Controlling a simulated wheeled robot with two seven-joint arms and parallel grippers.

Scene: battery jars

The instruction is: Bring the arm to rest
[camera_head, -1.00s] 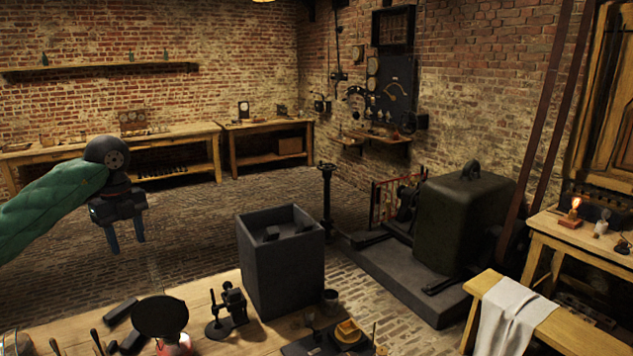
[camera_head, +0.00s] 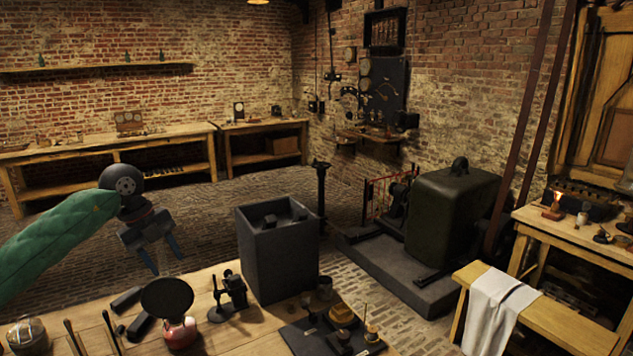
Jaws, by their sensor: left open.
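My left gripper (camera_head: 166,263) hangs at the left of the head view on its green-sleeved arm. Its two blue-tipped fingers stand apart and point down, tilted to the right, with nothing between them. It appears in front of the brick floor, above the far edge of the wooden table (camera_head: 230,338) in the picture and left of the grey open box (camera_head: 278,250). The fingers look clear of the table's objects. My right gripper is not in view.
On the near table stand a black round dish on a red burner (camera_head: 180,335), a small black stand (camera_head: 229,295), dark blocks (camera_head: 126,300) and a dark mat (camera_head: 318,343) with small pots. A bench with a white cloth (camera_head: 497,310) stands at right.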

